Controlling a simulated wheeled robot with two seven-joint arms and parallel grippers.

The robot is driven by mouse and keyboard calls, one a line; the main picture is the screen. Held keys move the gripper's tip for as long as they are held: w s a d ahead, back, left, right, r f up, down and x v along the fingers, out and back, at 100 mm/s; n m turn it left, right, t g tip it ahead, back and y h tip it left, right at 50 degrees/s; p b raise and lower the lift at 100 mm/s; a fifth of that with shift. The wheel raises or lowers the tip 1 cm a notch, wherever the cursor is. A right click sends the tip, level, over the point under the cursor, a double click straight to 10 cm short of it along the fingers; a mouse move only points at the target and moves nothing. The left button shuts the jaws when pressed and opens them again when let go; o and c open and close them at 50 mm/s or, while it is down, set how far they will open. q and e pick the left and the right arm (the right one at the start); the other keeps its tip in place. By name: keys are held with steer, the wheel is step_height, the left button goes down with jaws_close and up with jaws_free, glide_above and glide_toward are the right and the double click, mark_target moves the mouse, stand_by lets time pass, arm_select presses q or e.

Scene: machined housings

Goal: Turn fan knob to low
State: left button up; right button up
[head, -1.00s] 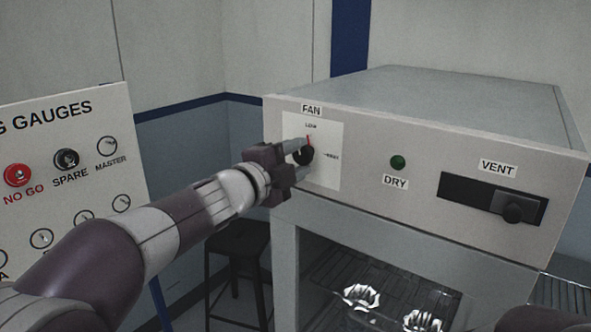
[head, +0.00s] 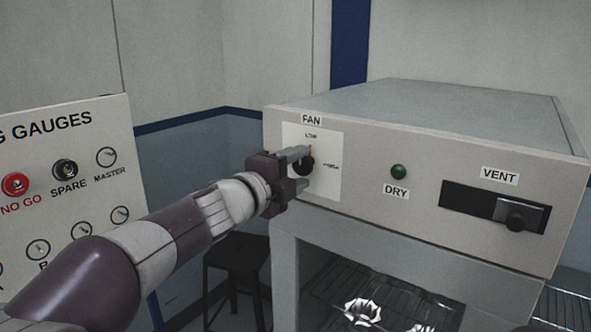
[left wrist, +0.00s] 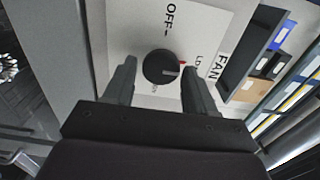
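The fan knob (head: 306,165) is a round black knob on a white plate (head: 329,180) under the FAN label, on the upper left of the grey cabinet front. In the left wrist view the knob (left wrist: 160,68) has a pale line on its right side, toward a small red mark and the LOW label (left wrist: 200,63). The OFF label (left wrist: 170,17) is above it there. My left gripper (head: 300,169) is open, with its fingers apart on either side of the knob. Whether they touch it I cannot tell.
The cabinet front (head: 420,216) also has a green DRY button (head: 398,171) and a VENT slider (head: 517,214). A gauge board (head: 100,200) stands at the left and a dark stool (head: 237,252) below. Shiny parts (head: 361,310) lie on a rack inside the cabinet.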

arm_select(q)
steer(key=shift+o, duration=0.4)
steer(key=shift+s, duration=0.1)
steer(key=shift+s+a, duration=0.25)
steer(key=shift+a, duration=0.05)
steer(key=b+v, duration=0.1)
steer(key=v, duration=1)
steer(key=shift+s+a, duration=0.15)
steer(key=shift+s, duration=0.25)
